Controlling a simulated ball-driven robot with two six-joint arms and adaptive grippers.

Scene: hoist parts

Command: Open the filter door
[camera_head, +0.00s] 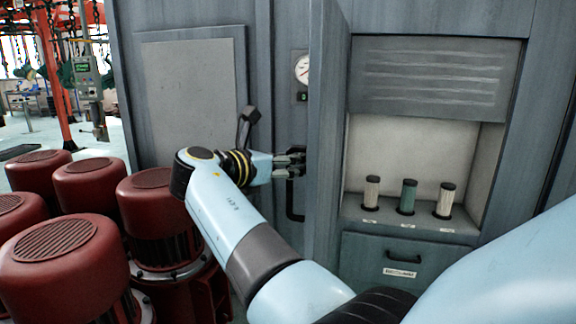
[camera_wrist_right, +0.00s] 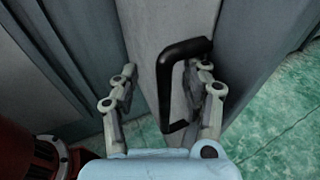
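The filter door (camera_head: 328,120) is a tall grey panel, swung out and seen nearly edge-on in the head view. The open compartment (camera_head: 398,150) shows to its right. A black bar handle (camera_head: 291,202) is on the door's left face. It also shows in the right wrist view (camera_wrist_right: 166,92). My right gripper (camera_head: 292,163) is at the upper part of the handle. In the wrist view its fingers (camera_wrist_right: 162,98) are spread, with the handle's bar between them, nearer the right finger. I cannot tell whether that finger touches it. My left gripper is out of view.
Three filter cartridges, the middle one green (camera_head: 407,197), stand on the compartment's shelf. A drawer (camera_head: 400,262) is below. Several red motors (camera_head: 62,250) crowd the left floor. A lever (camera_head: 247,125) and a gauge (camera_head: 302,69) are on the cabinet left of the door.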

